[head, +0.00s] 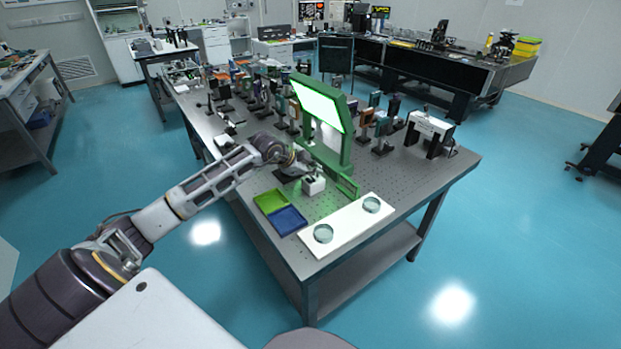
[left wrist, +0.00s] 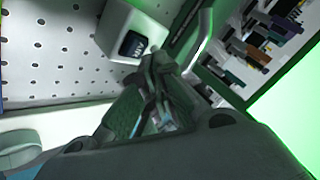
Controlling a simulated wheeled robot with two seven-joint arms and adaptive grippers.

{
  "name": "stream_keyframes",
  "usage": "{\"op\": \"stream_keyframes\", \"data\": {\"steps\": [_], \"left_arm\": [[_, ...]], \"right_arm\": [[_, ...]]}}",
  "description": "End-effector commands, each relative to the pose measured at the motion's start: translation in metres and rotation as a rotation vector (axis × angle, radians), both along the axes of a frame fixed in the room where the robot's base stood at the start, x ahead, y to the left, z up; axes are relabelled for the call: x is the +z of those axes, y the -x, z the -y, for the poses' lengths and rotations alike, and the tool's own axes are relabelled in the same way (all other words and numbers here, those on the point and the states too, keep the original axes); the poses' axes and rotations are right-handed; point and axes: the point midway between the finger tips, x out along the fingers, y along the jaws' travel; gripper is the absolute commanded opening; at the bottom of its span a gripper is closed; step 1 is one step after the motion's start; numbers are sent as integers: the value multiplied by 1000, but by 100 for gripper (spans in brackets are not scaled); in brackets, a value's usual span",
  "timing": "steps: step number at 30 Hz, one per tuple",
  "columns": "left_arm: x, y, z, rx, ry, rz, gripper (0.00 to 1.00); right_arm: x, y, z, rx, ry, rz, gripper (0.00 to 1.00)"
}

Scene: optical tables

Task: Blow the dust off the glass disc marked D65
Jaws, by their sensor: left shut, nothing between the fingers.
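Two clear glass discs lie on a white board (head: 347,226) at the table's near edge: one at the near left (head: 323,234), one at the far right (head: 371,204). I cannot read any marking on either, so I cannot tell which is D65. My left gripper (head: 304,168) is over the table behind the board, away from both discs. In the left wrist view its fingers (left wrist: 163,72) are shut and empty, close to a white block (left wrist: 120,25) with a dark square face. I cannot tell whether they touch it. The block also shows in the head view (head: 314,186). My right gripper is not in view.
A green stand with a bright lit panel (head: 319,105) rises just behind my left gripper. A green tray (head: 270,201) and a blue tray (head: 288,221) lie left of the board. Several optics on posts and a white bridge-shaped device (head: 431,124) stand farther back.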

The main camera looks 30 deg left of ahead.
Motion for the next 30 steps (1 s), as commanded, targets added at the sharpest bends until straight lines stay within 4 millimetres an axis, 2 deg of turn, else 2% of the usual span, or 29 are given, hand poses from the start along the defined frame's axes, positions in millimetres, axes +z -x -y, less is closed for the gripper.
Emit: {"op": "stream_keyframes", "data": {"steps": [14,30], "left_arm": [[4,0,0,0,0,1,0],[36,0,0,-1,1,1,0]], "right_arm": [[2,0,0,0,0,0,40],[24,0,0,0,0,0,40]]}}
